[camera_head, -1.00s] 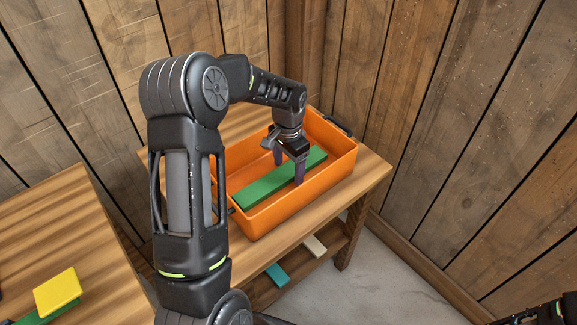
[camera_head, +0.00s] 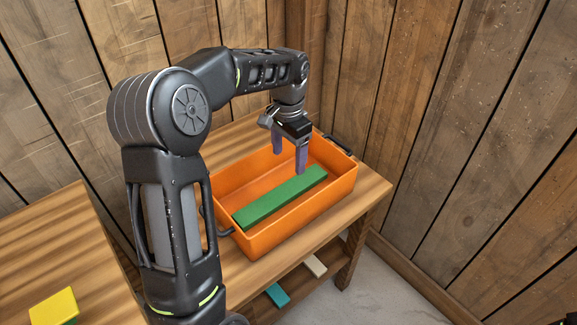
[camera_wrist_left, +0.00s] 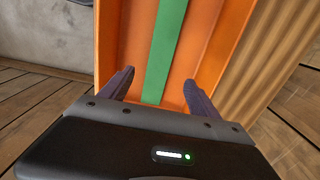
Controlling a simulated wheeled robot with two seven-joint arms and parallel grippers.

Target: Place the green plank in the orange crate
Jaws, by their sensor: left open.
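The green plank (camera_head: 280,197) lies flat inside the orange crate (camera_head: 272,238), along its length. The crate stands on a wooden table. My left gripper (camera_head: 289,162) is open and empty, above the plank's far right end. In the left wrist view the plank (camera_wrist_left: 165,45) runs between and beyond the open fingers (camera_wrist_left: 160,90), apart from both, with the crate's wall (camera_wrist_left: 106,45) at the left. My right gripper is not in view.
A wooden table (camera_head: 370,195) carries the crate, with a teal piece (camera_head: 277,295) and a cream piece (camera_head: 316,265) on its lower shelf. A yellow block (camera_head: 53,307) rests on the left table (camera_head: 50,235). Plank walls close in behind.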

